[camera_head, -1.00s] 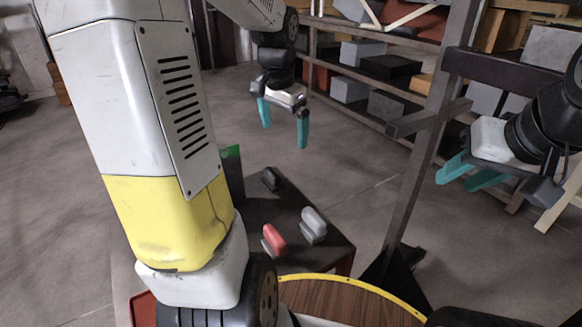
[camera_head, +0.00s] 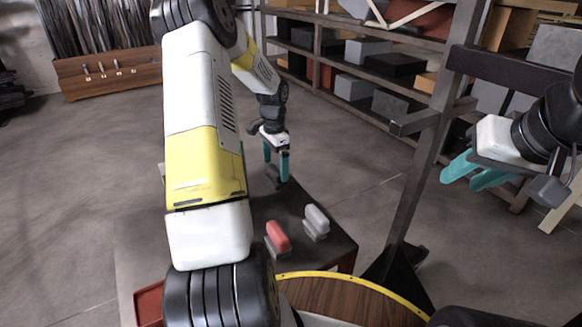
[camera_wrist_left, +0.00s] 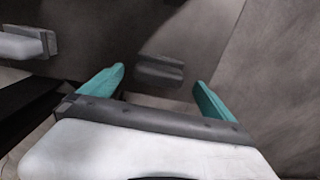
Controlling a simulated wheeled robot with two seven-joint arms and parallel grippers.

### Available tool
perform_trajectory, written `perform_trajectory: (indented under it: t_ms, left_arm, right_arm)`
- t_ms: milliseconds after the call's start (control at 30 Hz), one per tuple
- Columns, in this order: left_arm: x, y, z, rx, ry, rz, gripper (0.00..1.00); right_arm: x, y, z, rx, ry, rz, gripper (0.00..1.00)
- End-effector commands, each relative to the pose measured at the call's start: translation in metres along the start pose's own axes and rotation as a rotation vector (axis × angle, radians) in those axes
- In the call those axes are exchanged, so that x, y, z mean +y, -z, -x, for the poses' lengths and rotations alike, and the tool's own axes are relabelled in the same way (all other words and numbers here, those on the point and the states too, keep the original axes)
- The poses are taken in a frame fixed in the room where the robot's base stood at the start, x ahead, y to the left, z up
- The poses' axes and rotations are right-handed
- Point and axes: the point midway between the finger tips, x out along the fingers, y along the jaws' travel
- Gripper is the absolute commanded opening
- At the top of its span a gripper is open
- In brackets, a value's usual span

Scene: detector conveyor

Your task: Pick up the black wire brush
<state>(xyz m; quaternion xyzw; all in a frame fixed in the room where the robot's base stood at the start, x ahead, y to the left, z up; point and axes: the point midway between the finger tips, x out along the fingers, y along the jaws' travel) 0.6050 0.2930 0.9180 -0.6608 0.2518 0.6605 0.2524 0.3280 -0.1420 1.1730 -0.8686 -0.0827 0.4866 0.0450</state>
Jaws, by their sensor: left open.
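The black wire brush (camera_head: 273,177) lies at the far part of the dark table, partly hidden by my left gripper. It also shows in the left wrist view (camera_wrist_left: 158,71), between the two teal fingertips and beyond them. My left gripper (camera_head: 276,169) is open and empty, pointing down just above the brush; whether a finger touches it I cannot tell. The left gripper also frames the brush in the left wrist view (camera_wrist_left: 160,78). My right gripper (camera_head: 458,184) hangs at the right, away from the table, its fingers apart and empty.
A red brush (camera_head: 278,236) and a grey brush (camera_head: 316,219) stand nearer on the dark table (camera_head: 300,195). A wooden round surface with a yellow rim (camera_head: 345,300) lies in front. A metal shelf post (camera_head: 425,150) rises at the right. Open floor lies left.

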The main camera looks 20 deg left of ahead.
Motion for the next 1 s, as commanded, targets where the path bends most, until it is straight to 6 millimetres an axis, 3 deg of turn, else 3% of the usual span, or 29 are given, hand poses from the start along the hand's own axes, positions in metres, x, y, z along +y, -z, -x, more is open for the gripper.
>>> perform_trajectory:
  t_ms: [200, 467, 867, 1000]
  left_arm:
    - [0.002, -0.001, -0.034, -0.001, -0.003, 0.001, 1.00]
    - [0.002, -0.001, -0.039, 0.000, 0.000, 0.002, 1.00]
    - [0.002, -0.001, -0.039, 0.001, 0.000, 0.001, 0.23]
    - [0.002, 0.000, -0.039, 0.001, 0.000, 0.001, 0.23]
  right_arm:
    - [0.000, 0.000, 0.000, 0.000, 0.000, 0.000, 0.36]
    - [0.000, 0.000, 0.000, 0.000, 0.000, 0.000, 0.36]
    - [0.000, 0.000, 0.000, 0.000, 0.000, 0.000, 0.36]
    - [0.000, 0.000, 0.000, 0.000, 0.000, 0.000, 0.36]
